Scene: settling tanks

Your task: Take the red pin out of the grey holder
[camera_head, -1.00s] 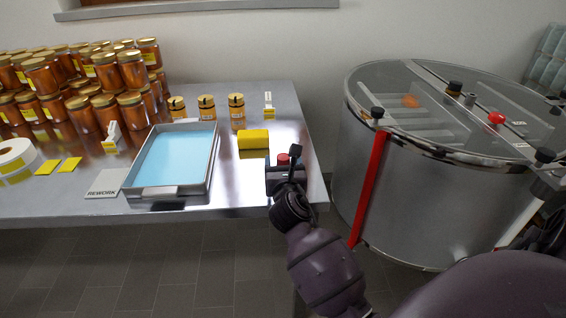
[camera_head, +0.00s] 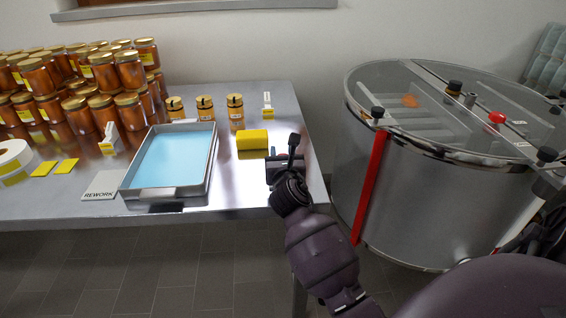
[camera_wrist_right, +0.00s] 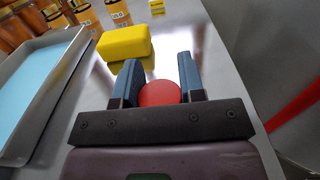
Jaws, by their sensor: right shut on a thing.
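The red pin (camera_wrist_right: 160,94) shows in the right wrist view as a round red head between the two blue-grey fingers of my right gripper (camera_wrist_right: 159,84). My right gripper (camera_head: 284,160) is shut on it, at the right end of the metal table in the head view. In the head view the pin is hidden by the gripper. I cannot make out the grey holder in either view, so I cannot tell whether the pin's lower part is in it. My left gripper is not in view.
A yellow block (camera_head: 252,140) lies just left of my right gripper; it also shows in the right wrist view (camera_wrist_right: 124,42). A metal tray (camera_head: 213,160) with a blue inside stands further left. A round steel tank (camera_head: 440,200) stands right of the table (camera_head: 235,198).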

